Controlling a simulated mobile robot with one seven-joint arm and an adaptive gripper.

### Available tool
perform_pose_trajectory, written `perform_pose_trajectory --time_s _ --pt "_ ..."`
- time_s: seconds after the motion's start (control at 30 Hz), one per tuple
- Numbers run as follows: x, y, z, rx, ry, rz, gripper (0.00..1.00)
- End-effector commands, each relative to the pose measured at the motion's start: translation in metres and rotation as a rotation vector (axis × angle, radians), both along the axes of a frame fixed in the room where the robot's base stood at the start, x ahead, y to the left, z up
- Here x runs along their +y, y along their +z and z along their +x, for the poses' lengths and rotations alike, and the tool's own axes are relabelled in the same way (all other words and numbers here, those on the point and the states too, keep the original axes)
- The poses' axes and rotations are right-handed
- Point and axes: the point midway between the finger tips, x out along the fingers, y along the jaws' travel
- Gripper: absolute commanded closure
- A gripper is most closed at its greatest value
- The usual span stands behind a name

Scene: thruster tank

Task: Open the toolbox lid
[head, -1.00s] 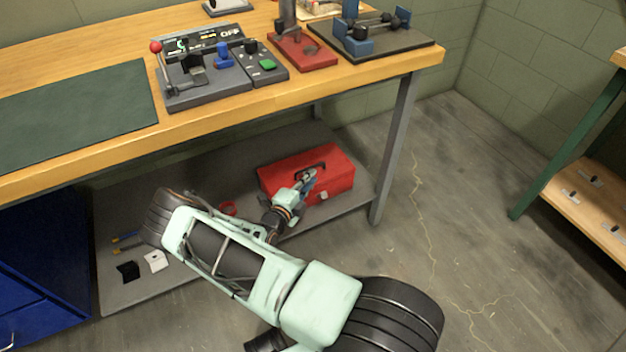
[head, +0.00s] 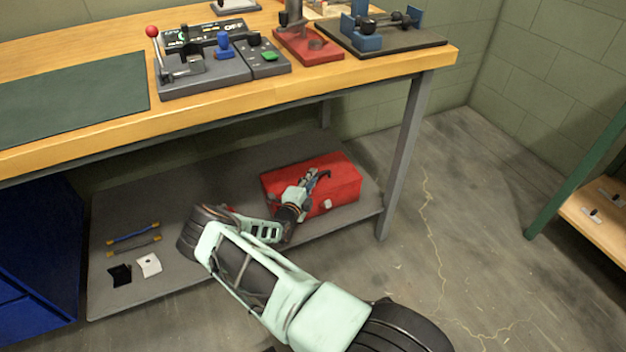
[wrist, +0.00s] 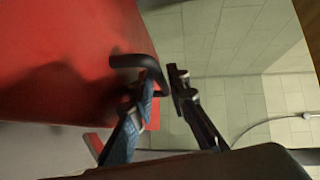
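The red toolbox (head: 345,184) sits on the lower shelf under the workbench, with its lid shut. Its pale latch (head: 327,203) shows on the front. In the head view my gripper (head: 318,176) is over the lid, at the black handle (head: 324,173), and hides part of it. In the wrist view the red lid (wrist: 60,60) fills the left side. The bent black handle (wrist: 128,61) reaches to my gripper (wrist: 162,80). The two fingers stand apart with a narrow gap. The handle's bent end lies at this gap; I cannot tell whether a finger touches it.
The lower shelf (head: 185,282) also holds two small bars (head: 133,238), a black piece (head: 120,274) and a white piece (head: 149,265) at left. The workbench top (head: 230,100) hangs above the toolbox. A grey bench leg (head: 404,150) stands right of it. Floor at right is clear.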

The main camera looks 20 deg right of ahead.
Motion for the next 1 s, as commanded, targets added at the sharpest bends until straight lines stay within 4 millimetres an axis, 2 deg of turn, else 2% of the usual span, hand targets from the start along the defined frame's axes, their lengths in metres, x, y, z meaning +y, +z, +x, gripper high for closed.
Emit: perform_pose_trajectory --time_s 0.17,0.43,0.6,1.0 --pt "-0.0086 -0.0021 0.009 0.0 0.0 0.0 0.85" --pt "-0.0095 -0.0013 0.0098 0.0 0.0 0.0 0.85" --pt "-0.0094 -0.0013 0.0096 0.0 0.0 0.0 1.0" --pt "-0.0093 -0.0011 0.009 0.001 0.0 0.0 1.0"
